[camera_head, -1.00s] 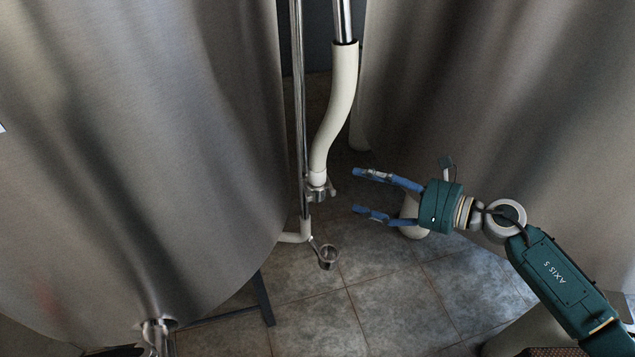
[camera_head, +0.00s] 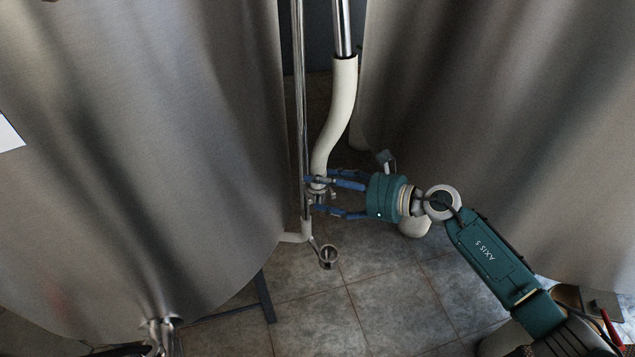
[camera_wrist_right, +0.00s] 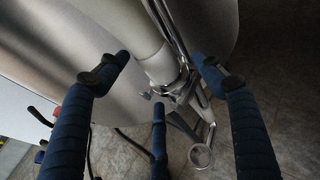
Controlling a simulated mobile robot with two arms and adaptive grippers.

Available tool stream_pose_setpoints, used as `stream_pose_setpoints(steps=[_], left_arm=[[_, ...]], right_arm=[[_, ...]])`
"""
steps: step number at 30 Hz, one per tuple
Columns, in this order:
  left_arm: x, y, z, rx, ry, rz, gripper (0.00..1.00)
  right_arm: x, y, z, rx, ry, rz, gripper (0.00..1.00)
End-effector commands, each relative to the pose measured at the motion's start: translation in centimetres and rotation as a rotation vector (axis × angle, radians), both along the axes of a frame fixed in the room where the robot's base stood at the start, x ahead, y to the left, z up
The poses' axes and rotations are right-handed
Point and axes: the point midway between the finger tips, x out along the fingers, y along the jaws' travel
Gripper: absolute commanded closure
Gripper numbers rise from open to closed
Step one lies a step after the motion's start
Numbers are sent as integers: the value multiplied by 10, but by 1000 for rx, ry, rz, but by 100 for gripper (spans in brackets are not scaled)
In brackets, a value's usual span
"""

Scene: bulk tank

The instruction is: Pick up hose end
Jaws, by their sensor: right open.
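The hose (camera_head: 338,110) is a thick white tube hanging between two steel tanks. Its lower end (camera_head: 319,186) has a metal fitting and hangs beside a thin vertical steel pipe. My right gripper (camera_head: 312,194) is open, with its blue fingers on either side of the hose end's fitting. In the right wrist view, the hose end (camera_wrist_right: 161,68) and its metal fitting lie between the spread fingers (camera_wrist_right: 165,80). I cannot tell if any finger touches it. My left gripper does not show.
The large steel tanks stand on the left (camera_head: 140,150) and right (camera_head: 500,110), leaving a narrow gap. A steel pipe (camera_head: 298,90) runs down beside the hose. A metal ring-shaped outlet (camera_head: 328,256) sits low below. The tiled floor (camera_head: 380,300) in front is clear.

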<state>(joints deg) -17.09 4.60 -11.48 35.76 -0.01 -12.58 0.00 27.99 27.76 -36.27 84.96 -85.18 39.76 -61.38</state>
Motion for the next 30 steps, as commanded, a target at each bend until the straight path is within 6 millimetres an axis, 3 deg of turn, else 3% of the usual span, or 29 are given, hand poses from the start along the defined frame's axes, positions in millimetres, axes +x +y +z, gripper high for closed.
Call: stream_pose_setpoints(steps=[7, 15, 25, 30], left_arm=[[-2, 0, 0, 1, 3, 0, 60], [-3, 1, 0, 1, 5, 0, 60], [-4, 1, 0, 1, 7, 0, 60], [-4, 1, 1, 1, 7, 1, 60]], right_arm=[[1, 2, -1, -1, -1, -1, 33], [1, 2, -1, -1, 0, 0, 84], [1, 2, 3, 1, 0, 0, 86], [2, 1, 19, -1, -6, 1, 86]])
